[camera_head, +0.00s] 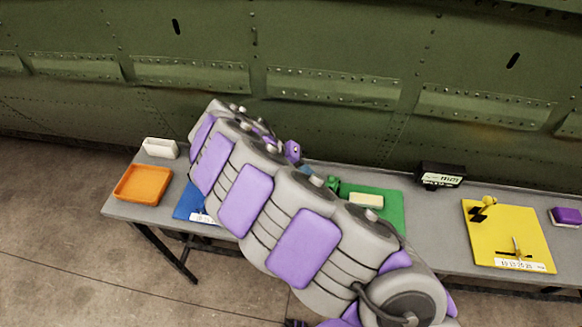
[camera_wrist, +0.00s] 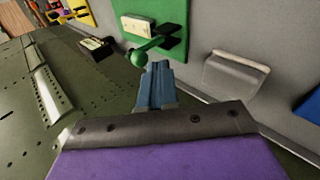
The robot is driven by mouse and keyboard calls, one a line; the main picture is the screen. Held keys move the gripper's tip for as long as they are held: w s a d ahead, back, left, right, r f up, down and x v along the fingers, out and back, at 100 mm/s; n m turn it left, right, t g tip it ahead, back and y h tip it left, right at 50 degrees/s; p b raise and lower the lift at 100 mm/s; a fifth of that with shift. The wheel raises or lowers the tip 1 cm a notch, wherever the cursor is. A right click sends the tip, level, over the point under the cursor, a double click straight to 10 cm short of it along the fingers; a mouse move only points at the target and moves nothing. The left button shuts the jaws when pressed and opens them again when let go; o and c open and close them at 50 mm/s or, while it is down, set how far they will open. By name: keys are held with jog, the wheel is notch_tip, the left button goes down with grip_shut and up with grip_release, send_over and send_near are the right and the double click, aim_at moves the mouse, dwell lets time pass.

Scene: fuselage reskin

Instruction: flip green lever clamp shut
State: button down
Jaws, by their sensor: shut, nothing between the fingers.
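The green lever clamp (camera_wrist: 146,52) shows in the wrist view as a bar ending in a round knob, at the edge of the green board (camera_wrist: 172,14). The knob is just beyond the tips of my gripper (camera_wrist: 156,68). My blue-grey fingers are together with nothing between them; I cannot tell whether they touch the knob. In the head view the clamp (camera_head: 333,184) is a small green shape beside my arm, at the left of the green board (camera_head: 396,212). My arm hides part of the board, and the lever's angle is unclear there.
A cream block (camera_head: 366,200) lies on the green board. A black display box (camera_head: 440,176) and yellow board (camera_head: 480,240) stand to the right. An orange tray (camera_head: 142,184), white bin (camera_head: 160,148) and blue board (camera_head: 187,205) are left. The riveted green fuselage wall (camera_head: 330,50) rises behind the table.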

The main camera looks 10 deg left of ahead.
aim_at(330, 178)
jog(key=d, duration=0.3)
jog(key=shift+w+f+b, duration=0.25)
jog(key=shift+f+b, duration=0.05)
jog(key=shift+d+r, duration=0.1)
jog(key=shift+d, duration=0.05)
jog(key=d+r+y+p, duration=0.1)
jog(key=y+p, duration=0.1)
jog(key=shift+s+d+p, duration=0.1)
jog(key=shift+d+p, duration=0.25)
jog(key=shift+s+d+r+y+p, duration=0.1)
jog(key=shift+d+r+y+p, duration=0.1)
jog(key=shift+d+y+p, duration=0.6)
jog(key=d+y+p, duration=0.2)
jog(key=d+y, duration=0.1)
jog(key=d+y+p, duration=0.1)
jog(key=y, duration=0.1)
jog(key=shift+d+f+m, duration=0.2)
jog(key=shift+f+m, duration=0.05)
jog(key=shift+m, duration=0.05)
